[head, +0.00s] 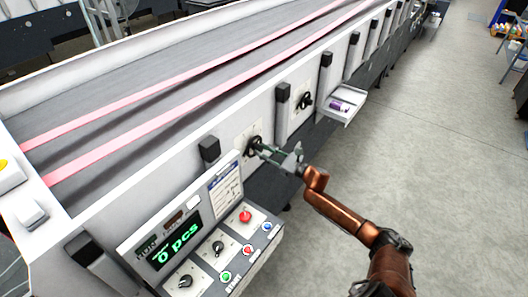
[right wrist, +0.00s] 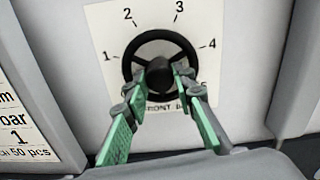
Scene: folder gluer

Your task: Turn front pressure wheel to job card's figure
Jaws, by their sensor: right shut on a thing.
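The front pressure wheel (right wrist: 159,38) is a black spoked handwheel with a round hub, on a white dial plate (right wrist: 103,25) with figures 1 to 5 around it. It also shows on the machine's side in the head view (head: 254,145). My right gripper (right wrist: 160,80) is shut on the wheel, its green-padded fingers reaching either side of the hub. I cannot make out a pointer mark. The job card (head: 225,189) stands above the control panel; its edge in the right wrist view (right wrist: 20,125) shows a large 1 and "50 pcs", with words cut off. My left gripper is out of view.
The control panel (head: 205,250) has a green "0 pcs" display, knobs and coloured buttons, including a red one (head: 245,216). A second black wheel (head: 305,101) and a small tray (head: 340,106) with a purple item are farther along.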

